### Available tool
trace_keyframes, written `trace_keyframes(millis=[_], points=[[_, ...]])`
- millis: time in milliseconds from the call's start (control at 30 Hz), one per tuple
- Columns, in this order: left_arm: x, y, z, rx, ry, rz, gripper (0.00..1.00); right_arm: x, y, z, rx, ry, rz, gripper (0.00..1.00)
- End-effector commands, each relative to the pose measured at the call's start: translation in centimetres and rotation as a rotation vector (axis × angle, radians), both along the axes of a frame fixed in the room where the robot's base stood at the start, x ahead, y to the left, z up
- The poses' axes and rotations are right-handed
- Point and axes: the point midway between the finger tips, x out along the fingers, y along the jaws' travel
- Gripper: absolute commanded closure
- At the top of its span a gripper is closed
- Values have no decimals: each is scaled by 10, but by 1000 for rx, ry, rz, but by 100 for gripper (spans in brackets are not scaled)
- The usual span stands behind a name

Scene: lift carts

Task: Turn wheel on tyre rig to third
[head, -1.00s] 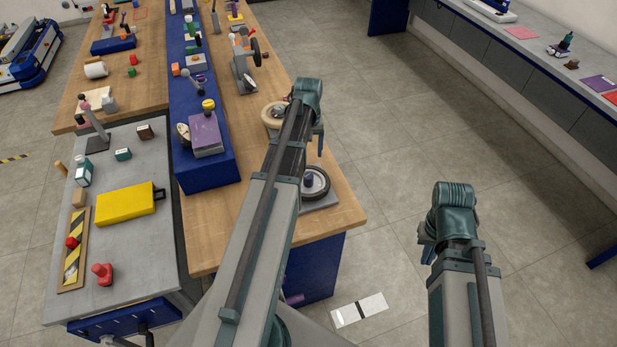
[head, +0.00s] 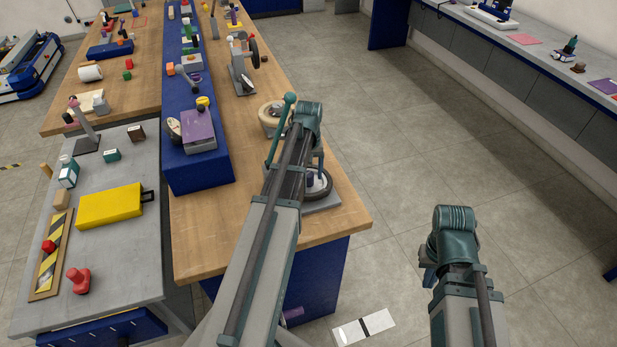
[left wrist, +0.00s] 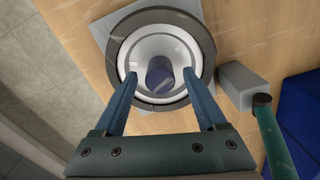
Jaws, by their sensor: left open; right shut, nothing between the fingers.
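The wheel on the tyre rig (head: 319,188) lies flat near the front right corner of the wooden bench, partly hidden by my left arm. In the left wrist view the wheel (left wrist: 113,46) has a black tyre, a pale rim and a dark blue-grey hub (left wrist: 160,76). It sits on a grey plate (head: 326,205). My left gripper (left wrist: 160,76) is open above the wheel, its fingers on either side of the hub; I cannot tell whether they touch the rim. My right gripper (head: 427,262) is shut and empty, over the floor, its fingers mostly hidden.
A green rod (head: 289,98) stands close beside my left arm; it also shows in the left wrist view (left wrist: 262,100) near a grey block (left wrist: 240,80). A round beige piece (head: 269,119) is behind the wheel. A blue raised shelf (head: 205,170) runs left.

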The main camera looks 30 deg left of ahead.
Motion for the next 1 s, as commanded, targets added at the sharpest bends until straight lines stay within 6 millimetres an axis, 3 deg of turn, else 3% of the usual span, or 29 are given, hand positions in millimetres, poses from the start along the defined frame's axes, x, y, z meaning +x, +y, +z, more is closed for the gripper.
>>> trace_keyframes(millis=[167,200,600,1000], points=[[0,0,1,0,0,0,26,0,0,1,0,0,0,100],[0,0,1,0,0,0,30,0,0,1,0,0,0,100],[0,0,1,0,0,0,100,0,0,1,0,0,0,100],[0,0,1,0,0,0,100,0,0,1,0,0,0,100]])
